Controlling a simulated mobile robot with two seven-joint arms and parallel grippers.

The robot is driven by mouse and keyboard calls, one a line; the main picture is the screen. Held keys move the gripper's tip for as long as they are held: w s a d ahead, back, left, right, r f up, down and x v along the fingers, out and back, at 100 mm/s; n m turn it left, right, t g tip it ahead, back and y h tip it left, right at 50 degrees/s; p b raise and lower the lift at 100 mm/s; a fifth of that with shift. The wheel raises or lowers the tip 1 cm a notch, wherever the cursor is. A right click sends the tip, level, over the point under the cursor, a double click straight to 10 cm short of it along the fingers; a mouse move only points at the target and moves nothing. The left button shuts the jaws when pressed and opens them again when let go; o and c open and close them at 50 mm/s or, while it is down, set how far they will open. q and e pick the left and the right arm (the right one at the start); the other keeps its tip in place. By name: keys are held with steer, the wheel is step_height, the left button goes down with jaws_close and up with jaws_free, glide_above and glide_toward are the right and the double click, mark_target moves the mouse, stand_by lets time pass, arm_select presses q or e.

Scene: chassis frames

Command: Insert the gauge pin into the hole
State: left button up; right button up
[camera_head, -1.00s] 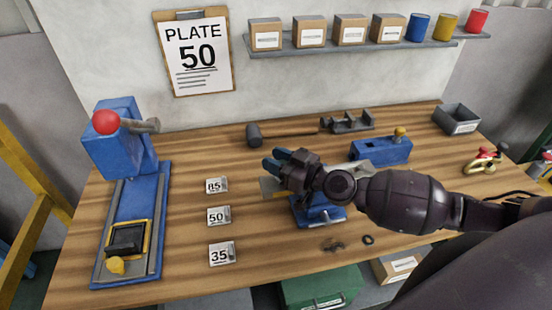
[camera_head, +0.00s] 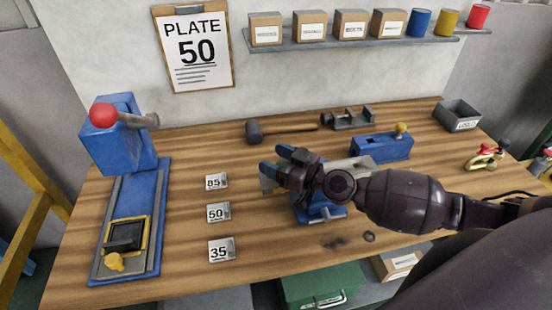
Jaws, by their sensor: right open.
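My right gripper (camera_head: 277,160) is open, with its dark blue fingertips pointing left, over the middle of the bench. It hovers above a blue fixture (camera_head: 322,214) that carries a grey metal plate (camera_head: 268,184); the gripper and arm hide most of both. I cannot make out a hole. Behind the arm stands a blue block (camera_head: 381,149) with a brass knob (camera_head: 401,129) on top; I cannot tell whether this knob belongs to the gauge pin. No pin shows between the fingers. My left gripper is not in view.
A blue press (camera_head: 122,150) with a red knob stands at left. A mallet (camera_head: 290,128) and grey tray (camera_head: 457,116) lie behind. The bench between press and plates is clear.

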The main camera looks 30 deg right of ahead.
steer(key=b+v, duration=0.2)
steer(key=v, duration=0.9)
steer(key=shift+b, duration=0.35)
steer(key=shift+w, duration=0.1)
stand_by(0.4)
